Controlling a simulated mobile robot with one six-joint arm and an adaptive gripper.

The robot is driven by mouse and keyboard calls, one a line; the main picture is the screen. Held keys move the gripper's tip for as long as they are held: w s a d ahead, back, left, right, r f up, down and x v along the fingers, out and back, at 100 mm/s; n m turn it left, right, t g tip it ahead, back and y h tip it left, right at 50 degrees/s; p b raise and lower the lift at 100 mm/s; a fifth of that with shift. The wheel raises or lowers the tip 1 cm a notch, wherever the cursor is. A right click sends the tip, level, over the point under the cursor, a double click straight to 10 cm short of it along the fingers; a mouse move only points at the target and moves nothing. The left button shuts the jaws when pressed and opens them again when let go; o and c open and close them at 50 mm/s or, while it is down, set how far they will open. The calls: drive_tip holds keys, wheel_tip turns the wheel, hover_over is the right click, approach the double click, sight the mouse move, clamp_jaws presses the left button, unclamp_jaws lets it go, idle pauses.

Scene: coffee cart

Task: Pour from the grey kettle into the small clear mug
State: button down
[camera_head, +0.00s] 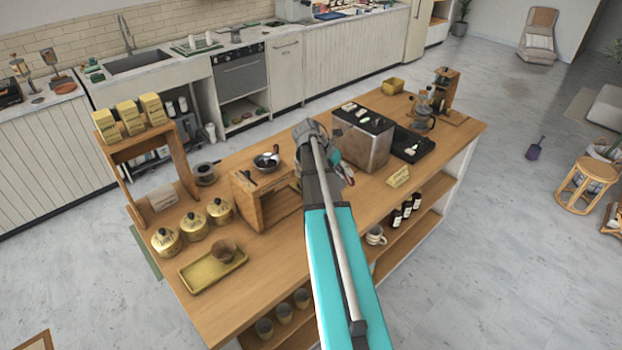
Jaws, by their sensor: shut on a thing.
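My arm reaches from the bottom edge over the middle of the wooden cart (262,270). My gripper (346,174) shows only in part, low beside the far end of the arm, left of the steel espresso machine (362,145). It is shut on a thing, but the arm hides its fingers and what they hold. I cannot make out the grey kettle anywhere. I cannot pick out the small clear mug either. A glass coffee brewer (422,112) stands at the cart's far right end.
A wooden box stand (262,205) with a small dark pan (266,161) is left of my arm. Gold canisters (194,226) and a yellow tray (213,271) with a brown cup are further left. The front-middle top is clear.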

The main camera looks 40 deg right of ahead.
sight(345, 185)
drive_tip(key=shift+s+f+m+t+y+b, duration=0.15)
drive_tip(key=shift+f+m+t+b, duration=0.1)
drive_tip(key=shift+f+t+b, duration=0.85)
drive_tip(key=shift+s+f+m+t+y+b, duration=0.2)
drive_tip(key=shift+f+t+b, duration=0.35)
drive_tip(key=shift+f, duration=1.05)
drive_tip(key=shift+r, duration=0.2)
drive_tip(key=shift+r+p, duration=2.35)
drive_tip(key=shift+p, duration=0.15)
drive_tip(key=shift+f, duration=0.1)
